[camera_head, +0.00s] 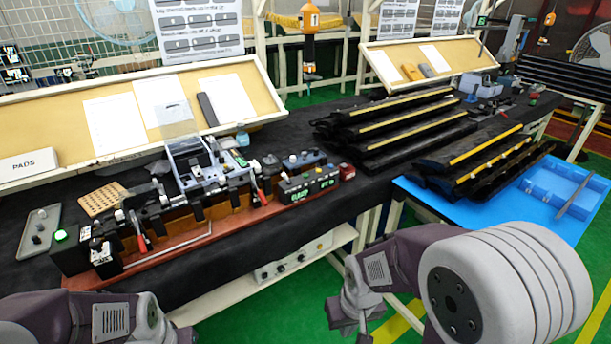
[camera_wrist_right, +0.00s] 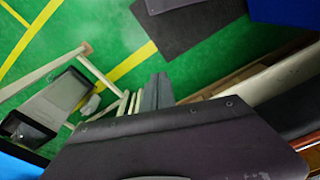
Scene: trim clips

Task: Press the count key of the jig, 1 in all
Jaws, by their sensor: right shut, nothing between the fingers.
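The jig (camera_head: 190,222) lies on the black-topped bench in the head view, a long red-brown base with clamps and red-handled levers. A box with green lit displays (camera_head: 308,184) stands at its right end, with a small red box (camera_head: 347,171) beside it. A green lit button (camera_head: 60,235) is at the left end. I cannot tell which part is the count key. My right gripper (camera_head: 362,324) is shut and empty, low in front of the bench, well apart from the jig. My left arm enters at bottom left; its fingers are out of frame.
Dark trim strips (camera_head: 400,125) lie stacked right of the jig. A blue table (camera_head: 480,215) with more strips and a blue tray (camera_head: 563,190) stands at right. An orange tool (camera_head: 309,50) hangs above the bench. Green floor lies open below my right arm.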

